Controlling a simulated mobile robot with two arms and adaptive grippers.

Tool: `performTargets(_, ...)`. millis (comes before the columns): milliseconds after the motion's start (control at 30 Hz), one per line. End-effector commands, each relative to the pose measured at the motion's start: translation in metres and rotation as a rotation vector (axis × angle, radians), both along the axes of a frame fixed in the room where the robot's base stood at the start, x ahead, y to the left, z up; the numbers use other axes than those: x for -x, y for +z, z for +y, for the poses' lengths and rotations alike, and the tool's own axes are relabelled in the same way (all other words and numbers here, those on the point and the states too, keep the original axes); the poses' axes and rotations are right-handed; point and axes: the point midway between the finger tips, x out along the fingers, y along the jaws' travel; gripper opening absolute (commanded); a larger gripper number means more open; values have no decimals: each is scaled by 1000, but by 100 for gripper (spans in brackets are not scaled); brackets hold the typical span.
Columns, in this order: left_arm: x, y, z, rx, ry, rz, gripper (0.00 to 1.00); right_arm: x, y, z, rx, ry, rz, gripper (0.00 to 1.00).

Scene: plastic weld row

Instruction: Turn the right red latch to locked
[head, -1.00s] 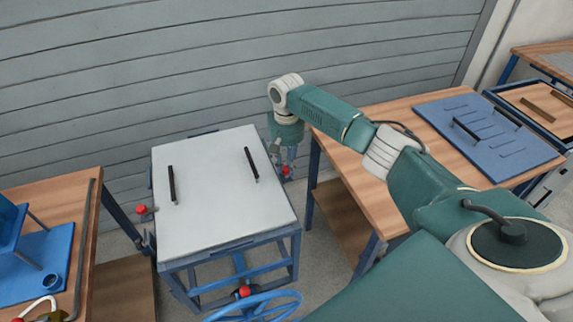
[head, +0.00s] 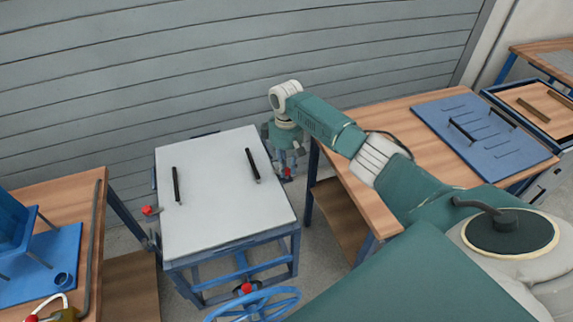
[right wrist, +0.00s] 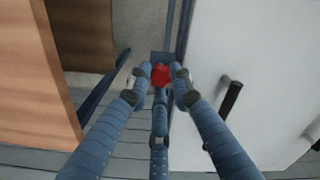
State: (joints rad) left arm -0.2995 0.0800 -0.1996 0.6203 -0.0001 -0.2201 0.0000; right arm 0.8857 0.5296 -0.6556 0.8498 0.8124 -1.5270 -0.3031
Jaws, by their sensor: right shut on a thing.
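The right red latch (head: 287,172) sits at the right side of the white-topped blue stand (head: 215,215). My right gripper (head: 286,165) reaches down over it beside the stand's edge. In the right wrist view the fingers of my right gripper (right wrist: 159,80) are closed on the red latch knob (right wrist: 160,75), which shows between the fingertips. The latch's lever and base are mostly hidden by the fingers, so I cannot tell its angle. A second red latch (head: 150,210) is at the stand's left side. My left gripper is not in view.
A wooden table (head: 350,196) with a blue slotted board (head: 484,137) stands close right of the stand. Another wooden table (head: 75,190) is at left. A blue handwheel (head: 255,306) and a red knob (head: 246,288) are at the stand's front. Two black handles are on the white top.

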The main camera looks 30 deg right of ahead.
Motion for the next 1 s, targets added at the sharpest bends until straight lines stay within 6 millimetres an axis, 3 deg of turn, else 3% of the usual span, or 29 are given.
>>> performTargets(600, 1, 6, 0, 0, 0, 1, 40, -2, 2, 0, 0, 537, -8, 0)
performTargets(1000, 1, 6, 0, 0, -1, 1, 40, -3, 3, 0, 2, 703, -7, 0)
